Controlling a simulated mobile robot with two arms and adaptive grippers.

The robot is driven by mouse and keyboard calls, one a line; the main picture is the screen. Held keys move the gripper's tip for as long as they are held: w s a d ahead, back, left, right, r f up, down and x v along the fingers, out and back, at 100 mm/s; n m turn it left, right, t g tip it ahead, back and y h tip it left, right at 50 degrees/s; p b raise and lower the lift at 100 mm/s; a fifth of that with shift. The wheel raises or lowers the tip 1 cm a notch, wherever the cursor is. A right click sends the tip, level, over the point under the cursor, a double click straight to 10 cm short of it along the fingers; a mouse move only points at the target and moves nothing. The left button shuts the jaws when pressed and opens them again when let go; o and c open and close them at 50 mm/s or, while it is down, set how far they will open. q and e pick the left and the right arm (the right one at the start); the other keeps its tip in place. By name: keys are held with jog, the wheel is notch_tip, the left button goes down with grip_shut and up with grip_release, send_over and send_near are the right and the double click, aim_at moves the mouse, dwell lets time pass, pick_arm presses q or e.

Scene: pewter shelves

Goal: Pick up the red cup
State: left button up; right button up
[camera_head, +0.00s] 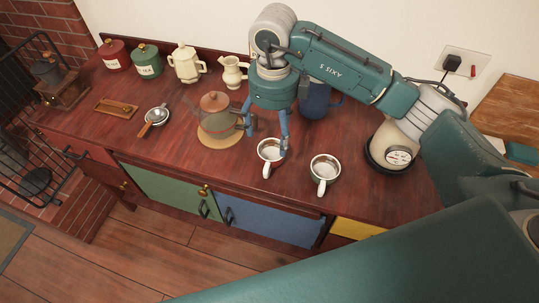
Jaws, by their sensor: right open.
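Two small cups with handles stand near the front edge of the dark red-brown counter (185,113). The left cup (264,160) and the right cup (326,177) both look white with a dark rim; I cannot make out a clear red on either. My right gripper (266,137) points down at the left cup, with its two blue fingers spread open. One finger is to the left and above the cup, the other overlaps its right rim; I cannot tell whether it touches. Nothing is held. My left gripper is not in view.
A dark blue jug (316,101) is behind, and a cream kettle (391,145) at right. Red (115,56) and green (147,62) tins stand at back left.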

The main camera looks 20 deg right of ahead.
aim_at(274, 151)
notch_tip(274, 151, down, 5)
jog(key=shift+r+p, duration=0.15)
jog(key=shift+p, duration=0.75)
notch_tip(274, 151, down, 4)
jog(key=shift+w+d+r+p, duration=0.1)
jog(key=shift+d+r+p, duration=0.1)
jog(key=shift+p, duration=0.7)
jog(key=shift+f, duration=0.4)
jog(key=shift+a, duration=0.1)
jog(key=shift+c, duration=0.5)
jog(key=c, duration=1.2)
